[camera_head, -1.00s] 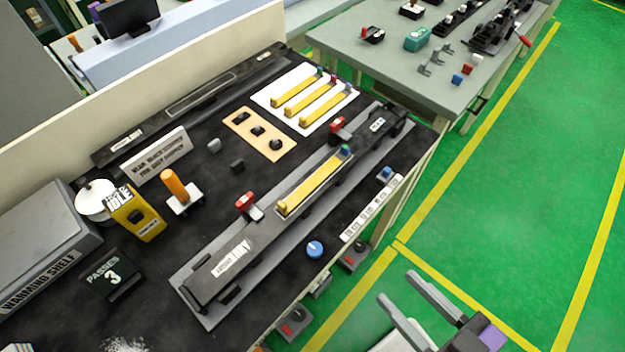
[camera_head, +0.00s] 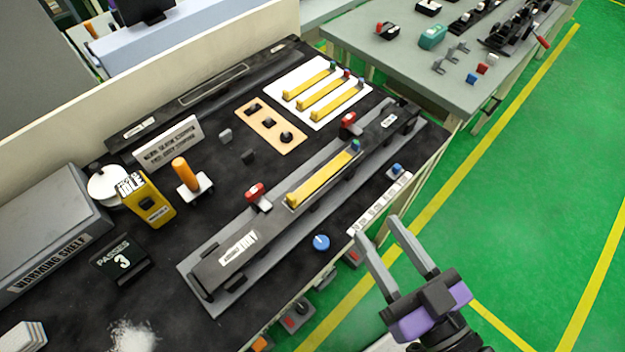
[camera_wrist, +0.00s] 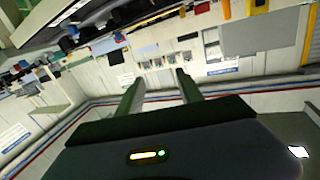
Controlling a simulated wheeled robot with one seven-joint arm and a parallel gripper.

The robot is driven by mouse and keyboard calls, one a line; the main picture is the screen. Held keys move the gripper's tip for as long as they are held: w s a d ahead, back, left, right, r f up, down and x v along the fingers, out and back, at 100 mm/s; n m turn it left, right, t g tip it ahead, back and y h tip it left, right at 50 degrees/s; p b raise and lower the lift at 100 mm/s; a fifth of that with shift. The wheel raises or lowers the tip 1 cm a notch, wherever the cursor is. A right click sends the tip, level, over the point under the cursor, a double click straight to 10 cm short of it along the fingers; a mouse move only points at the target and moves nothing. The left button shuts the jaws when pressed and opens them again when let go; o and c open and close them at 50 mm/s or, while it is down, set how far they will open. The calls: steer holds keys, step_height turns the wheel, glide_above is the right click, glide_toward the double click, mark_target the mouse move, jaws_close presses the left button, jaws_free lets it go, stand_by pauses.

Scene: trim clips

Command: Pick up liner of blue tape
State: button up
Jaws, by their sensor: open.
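Three yellow strips with small coloured end tabs lie on a white sheet (camera_head: 353,109) at the back of the black bench. The strip nearest the front (camera_head: 337,103) has a bluish tab (camera_head: 359,87); the others' tabs look teal and red. Another yellow strip (camera_head: 322,181) with a blue-green tab (camera_head: 355,146) lies in the long grey fixture (camera_head: 222,250). Which tab is the blue tape's liner is too small to tell. My gripper (camera_head: 376,227) is open and empty, in front of the bench's right edge, apart from every strip. Its fingers also show in the wrist view (camera_wrist: 157,83), with nothing between them.
Red clamps (camera_head: 255,191) stand along the fixture. An orange-handled tool (camera_head: 186,174), yellow box (camera_head: 147,202) and warming shelf (camera_head: 45,225) are at left. A grey table (camera_head: 440,85) stands behind. Green floor at right is clear.

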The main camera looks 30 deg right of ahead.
steer(key=w+a+r+m+t+y, duration=0.2)
steer(key=w+a+r+t, duration=0.15)
steer(key=w+r, duration=0.75)
steer(key=w+a+r+m+t+y, duration=0.2)
steer(key=w+a+r+m, duration=0.15)
steer(key=w+r, duration=0.7)
steer(key=w+a+r+n+g+y, duration=0.2)
steer(key=w+a+n+g+y, duration=0.1)
steer(key=w+a+g+y, duration=0.25)
steer(key=w+a+r+n+g+y, duration=0.2)
steer(key=a+r+n+g+y, duration=0.15)
steer(key=a+y, duration=0.4)
steer(key=m+g+h, duration=1.4)
steer(key=h, duration=0.1)
glide_above(293, 195)
steer(key=f, duration=1.6)
steer(key=f+p, duration=0.1)
steer(key=f, duration=0.8)
steer(key=shift+w+a, duration=0.2)
steer(key=shift+w, duration=0.05)
steer(key=shift+d, duration=0.1)
steer(key=shift+s+d+f, duration=0.1)
steer(key=shift+f, duration=1.9)
steer(key=shift+s+f, duration=0.1)
steer(key=shift+f, duration=1.85)
jaws_close()
